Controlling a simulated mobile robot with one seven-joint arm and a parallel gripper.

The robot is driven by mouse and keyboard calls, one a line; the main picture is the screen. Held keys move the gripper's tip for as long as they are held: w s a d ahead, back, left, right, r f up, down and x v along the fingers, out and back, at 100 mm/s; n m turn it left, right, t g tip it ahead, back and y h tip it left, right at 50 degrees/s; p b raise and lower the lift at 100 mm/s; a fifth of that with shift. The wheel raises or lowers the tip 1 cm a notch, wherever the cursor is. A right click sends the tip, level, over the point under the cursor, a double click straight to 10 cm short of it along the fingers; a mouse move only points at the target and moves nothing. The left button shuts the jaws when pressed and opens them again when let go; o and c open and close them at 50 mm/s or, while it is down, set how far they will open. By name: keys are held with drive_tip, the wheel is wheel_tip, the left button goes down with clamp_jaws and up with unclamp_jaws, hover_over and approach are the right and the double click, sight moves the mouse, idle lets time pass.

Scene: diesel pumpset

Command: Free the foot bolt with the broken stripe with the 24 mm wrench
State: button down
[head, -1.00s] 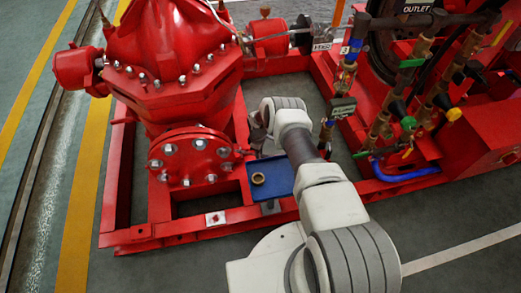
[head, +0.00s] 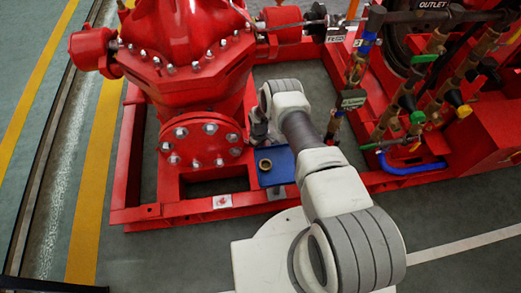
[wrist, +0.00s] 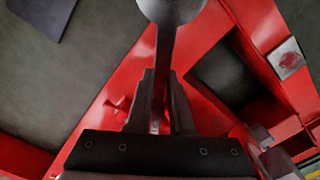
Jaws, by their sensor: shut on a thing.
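My gripper (wrist: 160,108) is shut on a metal wrench (wrist: 163,50). The wrench's shank stands between the two dark fingers, and its broad round end is cut off by the top edge of the wrist view. No size mark is readable. In the head view my gripper (head: 259,130) is mostly hidden by my arm, beside the pump's lower flange.
The red pump (head: 195,75) stands on a red base frame (head: 165,213). A blue tray (head: 283,176) with a brass ring (head: 265,164) lies close below my gripper. Valves and pipes (head: 400,120) stand to the right. The green floor at the left is clear.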

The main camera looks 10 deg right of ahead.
drive_tip(key=shift+f+b, duration=0.75)
drive_tip(key=shift+b, duration=0.25)
drive_tip(key=shift+w+d+f+n+b, duration=0.2)
drive_tip(key=shift+w+d+n+b, duration=0.15)
drive_tip(key=shift+b, duration=0.4)
drive_tip(key=shift+w+d+n+b, duration=0.7)
drive_tip(key=shift+d+b, duration=0.15)
drive_tip(key=shift+b, duration=0.1)
drive_tip(key=shift+w+d+r+n, duration=0.15)
drive_tip(key=shift+w+d+n, duration=0.05)
drive_tip(key=shift+w+n, duration=0.05)
drive_tip(key=shift+w+d+n, duration=0.7)
drive_tip(key=shift+w+n, duration=0.1)
drive_tip(key=shift+w, duration=0.05)
drive_tip(key=shift+w+d+n, duration=0.3)
drive_tip(key=shift+w+n, duration=0.15)
drive_tip(key=shift+w, duration=0.15)
drive_tip(key=shift+w+d+n, duration=0.3)
drive_tip(key=shift+w+n, duration=0.15)
drive_tip(key=shift+w, duration=0.1)
drive_tip(key=shift+r+p, duration=0.1)
drive_tip(key=shift+p, duration=0.2)
